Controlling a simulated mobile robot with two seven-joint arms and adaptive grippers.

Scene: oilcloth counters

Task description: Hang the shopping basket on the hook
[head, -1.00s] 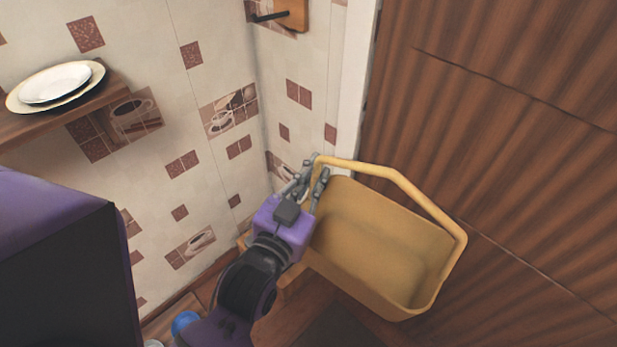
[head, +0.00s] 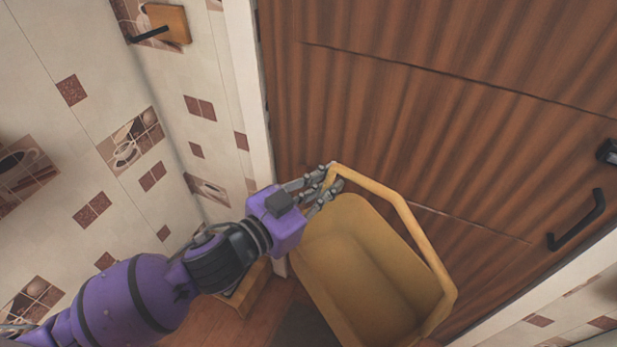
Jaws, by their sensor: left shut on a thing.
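The yellow shopping basket (head: 365,265) hangs tilted in the lower middle of the head view, its open top towards me. My left gripper (head: 328,183) is shut on the upper left end of its raised handle (head: 400,208). The black hook (head: 149,35) sticks out from a wooden block (head: 170,22) on the tiled wall at the upper left. The basket is well below and to the right of the hook, apart from it. My right gripper is not in view.
A brown wooden door (head: 430,110) with a black handle (head: 578,220) stands behind the basket. A white door frame (head: 248,80) lies between the door and the tiled wall (head: 60,130). A low wooden object (head: 245,290) is on the floor beneath my left arm.

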